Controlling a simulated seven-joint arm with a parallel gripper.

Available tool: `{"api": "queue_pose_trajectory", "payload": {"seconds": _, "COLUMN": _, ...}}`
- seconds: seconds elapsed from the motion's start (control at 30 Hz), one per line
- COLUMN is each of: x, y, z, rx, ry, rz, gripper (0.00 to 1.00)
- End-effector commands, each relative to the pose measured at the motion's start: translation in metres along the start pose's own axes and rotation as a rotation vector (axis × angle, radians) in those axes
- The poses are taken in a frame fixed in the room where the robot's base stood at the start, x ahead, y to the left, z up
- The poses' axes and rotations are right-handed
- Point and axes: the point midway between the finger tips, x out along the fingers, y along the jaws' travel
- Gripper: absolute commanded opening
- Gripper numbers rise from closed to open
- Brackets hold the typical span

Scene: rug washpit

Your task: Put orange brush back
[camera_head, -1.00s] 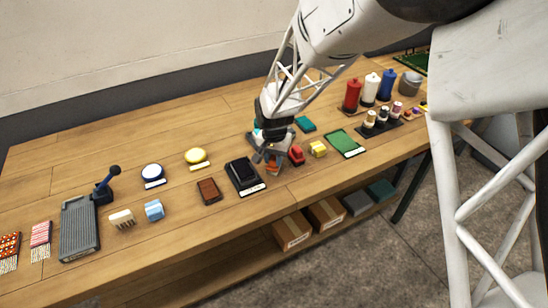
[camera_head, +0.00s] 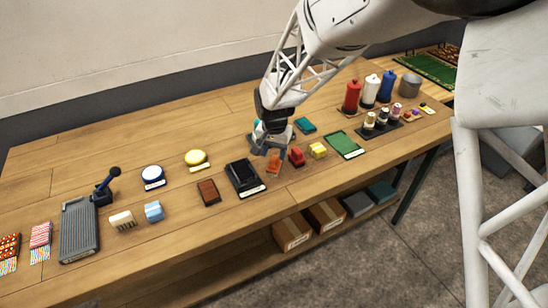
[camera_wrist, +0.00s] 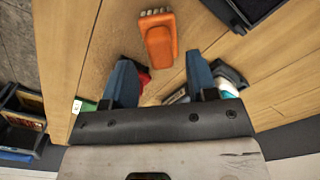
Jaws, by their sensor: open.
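The orange brush (camera_head: 273,165) lies on the wooden table, right of the black tray and left of a red brush (camera_head: 297,156). In the wrist view the orange brush (camera_wrist: 158,40) shows its orange body and a pale bristle edge, lying apart from my fingertips. My gripper (camera_head: 267,149) is above the table just behind the orange brush. In the wrist view my gripper (camera_wrist: 162,72) has its two blue-grey fingers spread wide, with no object held between them. The table surface under the gripper is partly hidden by it in the head view.
A yellow brush (camera_head: 318,150) and a green mat (camera_head: 346,144) lie to the right. The black tray (camera_head: 244,188) and a brown block (camera_head: 209,192) are to the left. Tall red, white and blue bottles (camera_head: 370,91) stand at the back right. The table's back left is clear.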

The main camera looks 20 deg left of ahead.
Motion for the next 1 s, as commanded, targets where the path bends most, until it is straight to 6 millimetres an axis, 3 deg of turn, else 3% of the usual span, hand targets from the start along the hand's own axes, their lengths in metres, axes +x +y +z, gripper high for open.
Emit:
{"api": "queue_pose_trajectory", "payload": {"seconds": 0.3, "x": -0.052, "y": 0.0, "z": 0.0, "rx": 0.0, "ry": 0.002, "rz": -0.001, "gripper": 0.53}}
{"api": "queue_pose_trajectory", "payload": {"seconds": 0.5, "x": -0.076, "y": 0.0, "z": 0.0, "rx": 0.0, "ry": 0.002, "rz": -0.001, "gripper": 0.53}}
{"api": "queue_pose_trajectory", "payload": {"seconds": 1.0, "x": -0.087, "y": 0.0, "z": 0.0, "rx": 0.0, "ry": 0.0, "rz": 0.0, "gripper": 0.53}}
